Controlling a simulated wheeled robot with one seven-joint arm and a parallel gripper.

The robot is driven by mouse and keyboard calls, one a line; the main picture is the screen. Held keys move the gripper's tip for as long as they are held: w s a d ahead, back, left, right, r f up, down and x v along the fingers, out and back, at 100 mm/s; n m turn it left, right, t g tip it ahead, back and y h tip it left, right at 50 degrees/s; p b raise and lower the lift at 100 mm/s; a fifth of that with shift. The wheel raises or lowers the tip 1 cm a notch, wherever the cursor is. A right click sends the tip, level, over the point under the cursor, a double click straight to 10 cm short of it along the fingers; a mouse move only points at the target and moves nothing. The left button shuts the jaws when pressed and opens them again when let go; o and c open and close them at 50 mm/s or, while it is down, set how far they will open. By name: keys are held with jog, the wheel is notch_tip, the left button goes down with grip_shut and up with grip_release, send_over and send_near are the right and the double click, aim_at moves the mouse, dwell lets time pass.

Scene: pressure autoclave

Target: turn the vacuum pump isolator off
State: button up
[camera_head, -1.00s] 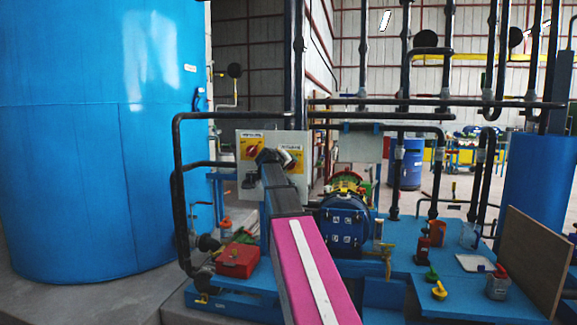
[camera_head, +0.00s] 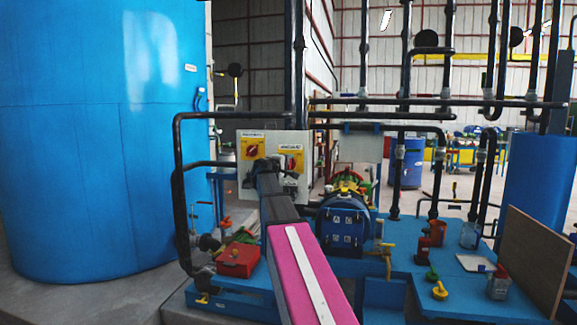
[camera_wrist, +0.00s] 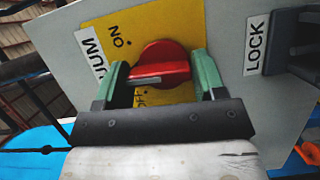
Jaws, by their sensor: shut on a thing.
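The vacuum pump isolator is a red rotary knob (camera_wrist: 160,65) on a yellow plate (camera_wrist: 112,30) in the wrist view. ON shows above and left of it; OFF is partly hidden below. The knob's pale line points left, between the two words. My gripper (camera_wrist: 160,78) has its green fingers on either side of the knob and is shut on it. In the head view, my gripper reaches the right-hand yellow plate (camera_head: 292,150) of the grey panel (camera_head: 300,137) and partly covers it.
A second red isolator (camera_head: 253,148) sits on the panel's left side. A LOCK label (camera_wrist: 257,45) and a dark fitting (camera_wrist: 300,45) are beside the gripped knob. A black pipe (camera_head: 176,170) runs left of the panel; a blue machine (camera_head: 343,220) stands right of my arm.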

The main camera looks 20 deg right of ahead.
jog(key=n+t, duration=0.1)
jog(key=n, duration=0.2)
jog(key=n+h, duration=0.1)
jog(key=n, duration=0.1)
jog(key=shift+a+n+t, duration=0.1)
jog(key=shift+n+t, duration=0.3)
jog(key=shift+w+f+n+t, duration=0.1)
jog(key=shift+n+t, duration=1)
jog(key=shift+n, duration=1.3)
jog(key=o, duration=0.9)
jog(key=shift+a, duration=0.1)
jog(key=v, duration=1)
jog(key=shift+s+a+f, duration=0.2)
jog(key=shift+a, duration=0.05)
